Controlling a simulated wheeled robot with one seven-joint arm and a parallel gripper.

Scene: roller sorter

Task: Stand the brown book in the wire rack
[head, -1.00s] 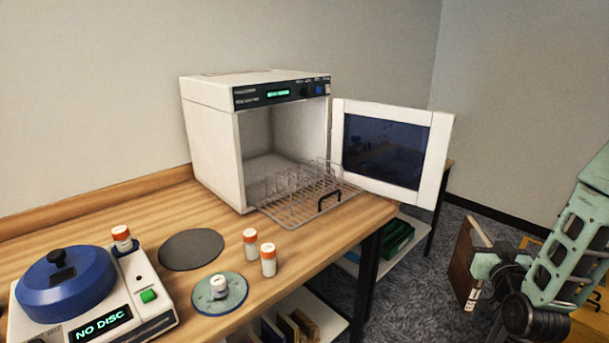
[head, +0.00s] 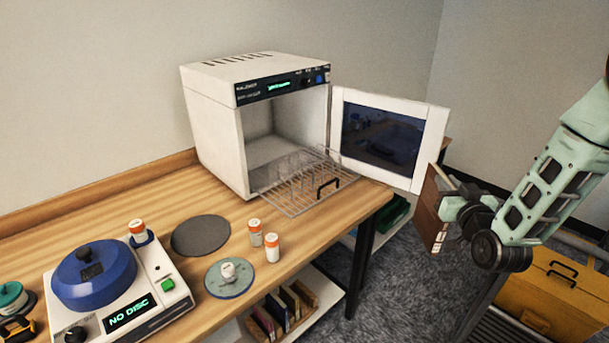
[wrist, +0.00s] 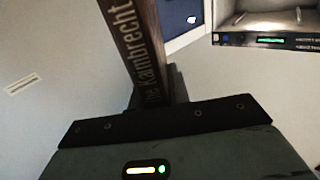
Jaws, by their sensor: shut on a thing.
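The brown book (head: 430,207) is upright in the head view, beside the open oven door at the right. My gripper (head: 446,203) is shut on it and holds it off the table, in the air. In the wrist view the book's dark brown spine (wrist: 140,50) with pale lettering rises from the jaws. The wire rack (head: 305,187) is a shelf with upright wire dividers, pulled partly out of the open white oven (head: 240,155). It has a black handle at its front, and no book stands in it. The book is to the right of the rack, apart from it.
The open oven door (head: 425,150) stands between the rack and my arm. Orange-capped bottles (head: 272,247), a dark round pad (head: 201,236) and a blue-lidded machine (head: 95,275) are on the wooden table. Several books (head: 290,305) stand on the shelf below. A yellow case (head: 565,290) is at lower right.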

